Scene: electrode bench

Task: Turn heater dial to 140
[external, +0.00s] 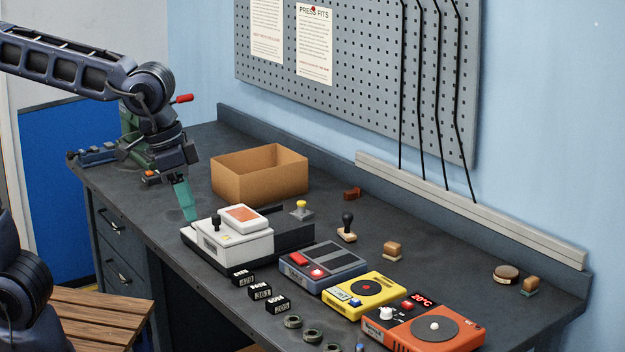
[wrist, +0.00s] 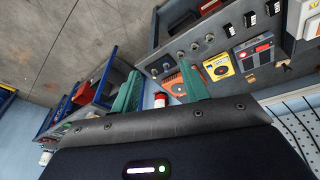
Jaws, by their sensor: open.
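The orange heater (external: 455,341) stands at the near right of the bench in the external view. It has a round dark plate, a red button and a small display that seems to read 20°C. A white knob (external: 386,314), which looks like the dial, sits at its left corner. My gripper (external: 187,205) points down near the bench's left end, far from the heater, with teal fingers. In the wrist view my gripper (wrist: 160,72) is open with its fingers apart. The orange heater (wrist: 174,86) shows far off beyond them, partly hidden by the right finger.
A yellow device (external: 352,301) stands close left of the heater, then a grey device (external: 322,273) with red buttons and a white machine (external: 232,245). An open cardboard box (external: 240,182) is behind. Small black counters (external: 260,291) and dark rings (external: 312,336) line the front edge.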

